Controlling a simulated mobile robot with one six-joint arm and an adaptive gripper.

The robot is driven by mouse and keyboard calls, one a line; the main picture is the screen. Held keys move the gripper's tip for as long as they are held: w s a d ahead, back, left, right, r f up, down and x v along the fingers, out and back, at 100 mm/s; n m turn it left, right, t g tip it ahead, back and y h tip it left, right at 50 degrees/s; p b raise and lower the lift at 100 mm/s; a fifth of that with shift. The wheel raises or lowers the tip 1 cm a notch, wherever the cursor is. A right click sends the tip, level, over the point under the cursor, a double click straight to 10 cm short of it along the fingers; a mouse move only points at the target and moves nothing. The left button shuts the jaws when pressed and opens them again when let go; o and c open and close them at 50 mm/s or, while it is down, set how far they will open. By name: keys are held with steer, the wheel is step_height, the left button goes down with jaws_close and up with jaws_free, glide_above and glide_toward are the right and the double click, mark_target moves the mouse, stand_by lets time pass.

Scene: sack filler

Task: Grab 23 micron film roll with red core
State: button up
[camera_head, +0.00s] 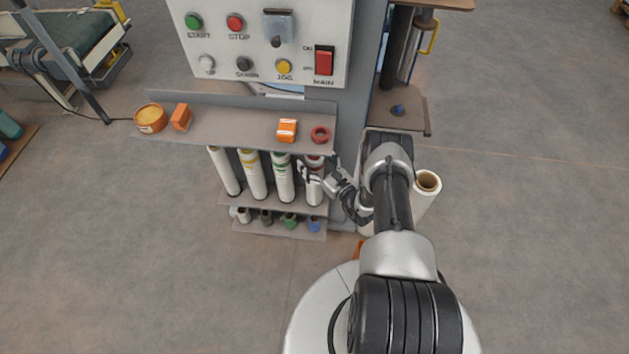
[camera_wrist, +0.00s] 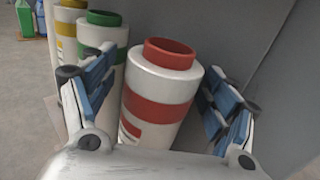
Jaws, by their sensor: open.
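The film roll with the red core (camera_wrist: 158,95) stands in the middle of the wrist view, white with a red band and a red core end on top. In the head view the same roll (camera_head: 314,188) is the rightmost in the rack's upper row, partly hidden by my gripper. My gripper (camera_wrist: 160,115) is open, with one finger on each side of the roll; I cannot tell whether either finger touches it. In the head view my gripper (camera_head: 318,172) is at the roll's upper part.
A green-banded roll (camera_wrist: 101,45) stands close left of the left finger, a yellow-banded roll (camera_wrist: 68,30) beyond it. A grey panel (camera_wrist: 235,40) is behind and right. The shelf above (camera_head: 230,128) holds orange boxes and a red ring (camera_head: 320,135).

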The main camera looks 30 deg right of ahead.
steer(key=shift+c, duration=0.4)
jaws_close()
stand_by(0.7)
steer(key=shift+r, duration=0.1)
